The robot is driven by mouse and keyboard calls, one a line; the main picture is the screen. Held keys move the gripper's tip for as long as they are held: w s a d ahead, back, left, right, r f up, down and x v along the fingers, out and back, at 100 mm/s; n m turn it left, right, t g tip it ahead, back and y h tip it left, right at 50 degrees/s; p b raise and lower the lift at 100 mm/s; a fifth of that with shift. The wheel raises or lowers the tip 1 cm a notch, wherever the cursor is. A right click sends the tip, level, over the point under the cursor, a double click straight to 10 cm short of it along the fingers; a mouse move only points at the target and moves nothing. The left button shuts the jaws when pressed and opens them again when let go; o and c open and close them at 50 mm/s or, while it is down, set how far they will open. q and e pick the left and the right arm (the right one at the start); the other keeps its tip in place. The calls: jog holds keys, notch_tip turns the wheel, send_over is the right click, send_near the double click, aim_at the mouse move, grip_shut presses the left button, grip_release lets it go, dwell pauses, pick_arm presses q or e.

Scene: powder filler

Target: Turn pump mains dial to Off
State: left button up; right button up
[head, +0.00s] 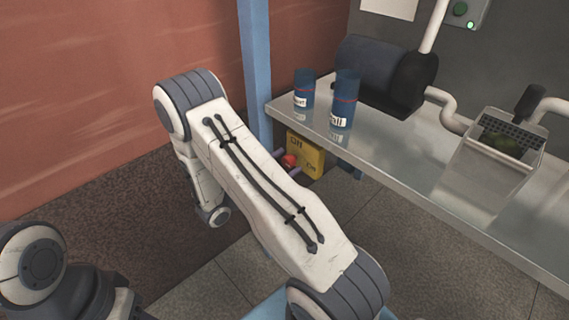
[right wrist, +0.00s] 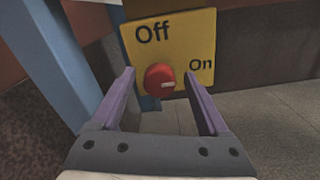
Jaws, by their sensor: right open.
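The pump mains dial is a red round knob (right wrist: 159,80) on a yellow plate (right wrist: 196,40). The plate reads "Off" at upper left and "On" at right. The knob's pale mark points right, toward "On". The plate also shows under the table in the head view (head: 313,155), with the knob (head: 289,160) partly in sight. My right gripper (right wrist: 158,75) is open, its two purple fingers on either side of the knob. A gap shows on each side, and it holds nothing. My left gripper is out of view; only part of the left arm shows at lower left.
A blue post (right wrist: 52,62) stands left of the plate. Above is a metal table (head: 400,150) with two blue canisters (head: 344,98) (head: 303,90), a dark motor (head: 385,75) and a hopper (head: 497,150). A red wall (head: 90,90) is at left.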

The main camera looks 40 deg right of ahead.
grip_shut()
